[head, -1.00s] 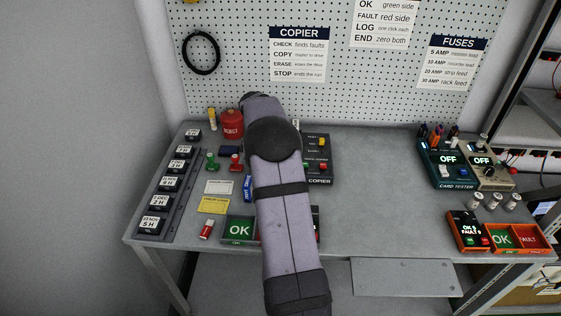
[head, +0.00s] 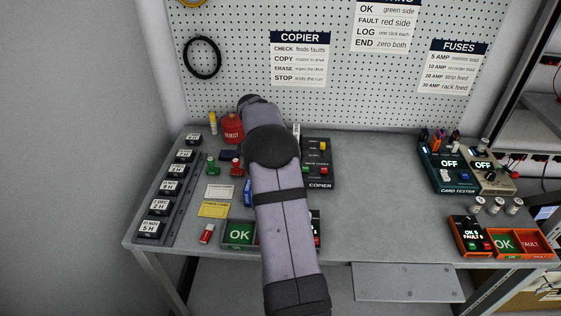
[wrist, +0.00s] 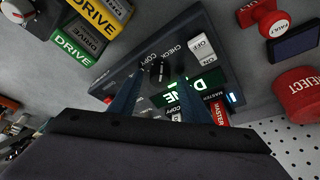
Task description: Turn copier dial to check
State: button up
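The copier (head: 318,172) is a dark sloped box on the bench, partly hidden behind my arm in the head view. In the wrist view its panel (wrist: 138,78) is close up. The black copier dial (wrist: 158,71) has the labels CHECK and COPY around it; I cannot tell surely where its pointer sits. A lit green display (wrist: 205,86) beside it is partly covered by a finger. My gripper (wrist: 157,86) is open, with one dark blue finger on each side of the dial's line. Whether they touch it is unclear. My arm hides the gripper in the head view.
An ON/OFF rocker (wrist: 203,51) and a red master drive (wrist: 219,112) sit close to the dial. A red reject pot (head: 232,128) stands behind at left. Card tester boxes (head: 449,169) are at right. The bench middle (head: 375,190) is clear.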

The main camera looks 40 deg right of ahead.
jog(key=b+v, duration=0.1)
jog(key=v, duration=0.6)
jog(key=shift+r+b, duration=0.15)
jog(key=shift+b, duration=0.2)
jog(key=shift+a, duration=0.1)
jog(key=s+a+f+n+y+p, duration=0.1)
jog(key=s+a+n, duration=0.3)
jog(key=a, duration=0.6)
jog(key=s+a+f+n+y, duration=0.1)
jog(key=s+a+n, duration=0.3)
jog(key=a, duration=0.5)
jog(key=s+a+f+n+y, duration=0.1)
jog(key=s+a+f+n, duration=0.1)
jog(key=s+a+n, duration=0.3)
jog(key=s+a+f+n+y+p, duration=0.1)
jog(key=s+a+f+n, duration=0.2)
jog(key=s+a, duration=0.6)
jog(key=shift+s+n, duration=1.1)
